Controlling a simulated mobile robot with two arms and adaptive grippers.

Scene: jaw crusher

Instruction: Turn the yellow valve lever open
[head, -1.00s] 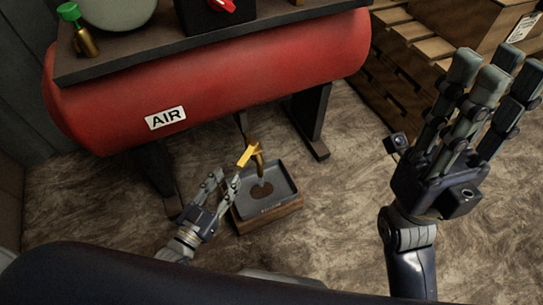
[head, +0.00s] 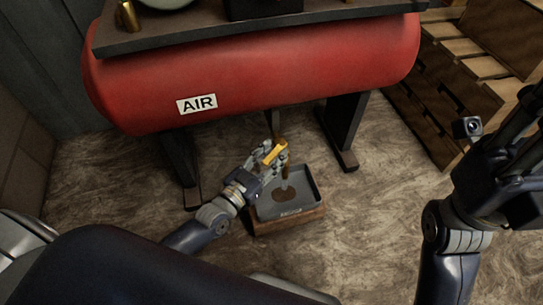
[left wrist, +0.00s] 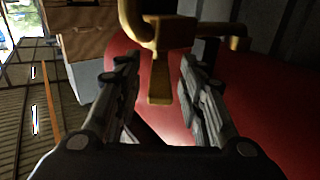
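The yellow valve lever (head: 274,153) hangs below the red air tank, on a brass valve and pipe above a grey drip tray (head: 306,183). My left gripper (head: 270,162) is at the lever. In the left wrist view, the lever (left wrist: 160,82) points down between the two fingers (left wrist: 155,95). The fingers stand open with a gap on each side of it, and I see no clear contact. My right gripper (head: 515,130) is raised at the right edge, its fingers extended, partly cut off and away from the valve.
The red tank marked AIR (head: 300,70) spans the space above the valve on dark legs (head: 345,130). The tray sits on a wooden block (head: 285,222). Wooden pallets and crates (head: 435,105) stand at the right. The floor between them is clear.

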